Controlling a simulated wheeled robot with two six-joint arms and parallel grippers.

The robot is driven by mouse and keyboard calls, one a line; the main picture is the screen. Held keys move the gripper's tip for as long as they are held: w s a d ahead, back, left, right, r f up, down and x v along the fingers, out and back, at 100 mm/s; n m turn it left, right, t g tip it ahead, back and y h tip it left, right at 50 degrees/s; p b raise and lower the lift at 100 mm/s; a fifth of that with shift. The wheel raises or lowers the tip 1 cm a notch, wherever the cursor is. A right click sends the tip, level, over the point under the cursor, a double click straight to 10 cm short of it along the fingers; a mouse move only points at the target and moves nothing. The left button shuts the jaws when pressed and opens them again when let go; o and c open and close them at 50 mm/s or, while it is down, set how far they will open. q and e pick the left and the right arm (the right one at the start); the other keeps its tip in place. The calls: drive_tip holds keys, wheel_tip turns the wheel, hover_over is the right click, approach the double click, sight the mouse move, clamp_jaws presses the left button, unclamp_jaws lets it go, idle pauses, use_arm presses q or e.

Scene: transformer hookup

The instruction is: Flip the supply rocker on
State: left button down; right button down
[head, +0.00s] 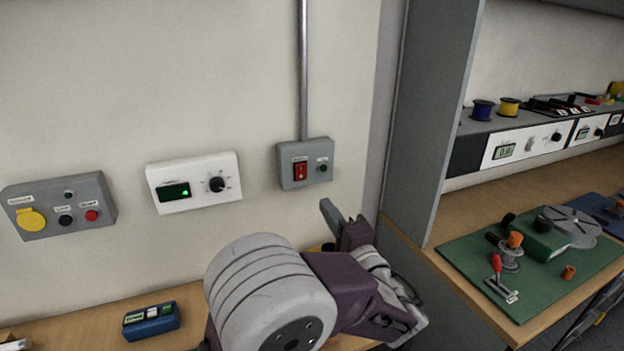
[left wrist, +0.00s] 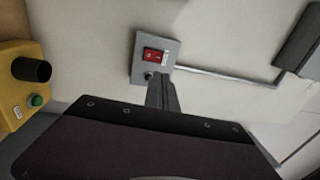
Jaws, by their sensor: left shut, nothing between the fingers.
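The supply rocker (head: 300,171) is a red switch on a small grey wall box (head: 318,181) below a vertical conduit. A small dark green lamp or button (head: 322,168) sits beside it. The rocker also shows in the left wrist view (left wrist: 152,56), just beyond my fingertips. My left gripper (head: 330,213) is shut and empty, below and a little right of the box in the head view. In the left wrist view my shut fingers (left wrist: 161,85) point at the box's near edge, over the green lamp's side. I cannot tell whether they touch it. My right gripper is not in view.
A white panel (head: 194,182) with a green display and knob, and a grey box (head: 60,205) with a yellow cover, hang left on the wall. A blue meter (head: 151,321) lies on the bench below. A grey partition (head: 425,120) stands right, beside a green mat (head: 540,262) with parts.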

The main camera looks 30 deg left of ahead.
use_arm(q)
drive_tip(key=p, duration=0.3)
approach(301, 167)
drive_tip(key=x, duration=0.5)
drive_tip(key=shift+w+a, duration=0.2)
drive_tip(key=shift+w, duration=0.1)
drive_tip(key=shift+w+a, duration=0.4)
drive_tip(key=shift+w, duration=0.05)
